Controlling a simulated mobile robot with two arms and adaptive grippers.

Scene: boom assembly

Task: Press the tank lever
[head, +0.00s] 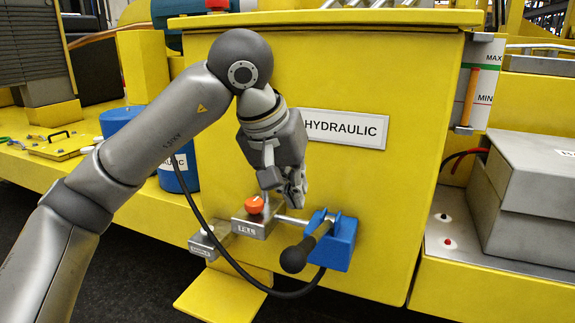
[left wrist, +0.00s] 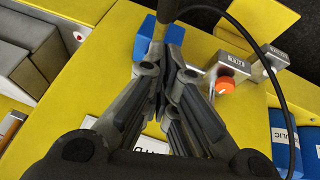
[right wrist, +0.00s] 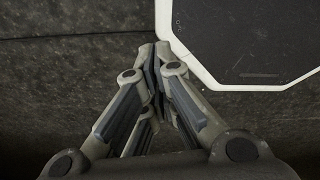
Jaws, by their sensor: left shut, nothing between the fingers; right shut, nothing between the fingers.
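The tank lever (head: 307,248) is a dark rod with a black knob at its lower left end. It is held in a blue bracket (head: 341,252) on the front of the yellow hydraulic tank (head: 400,70), and tilts down toward the viewer. My left gripper (head: 295,199) is shut and empty, pointing down just above the lever and bracket; I see no clear contact. In the left wrist view the blue bracket (left wrist: 148,45) is just beyond the fingertips, which partly hide the lever. My right gripper (right wrist: 155,55) is shut and empty, away from the tank.
A valve with an orange knob (head: 254,204) stands left of the bracket, beside the left gripper. A black hose (head: 235,265) loops below it. Grey boxes (head: 535,190) stand on the yellow deck at the right. A level gauge (head: 480,85) is on the tank's right side.

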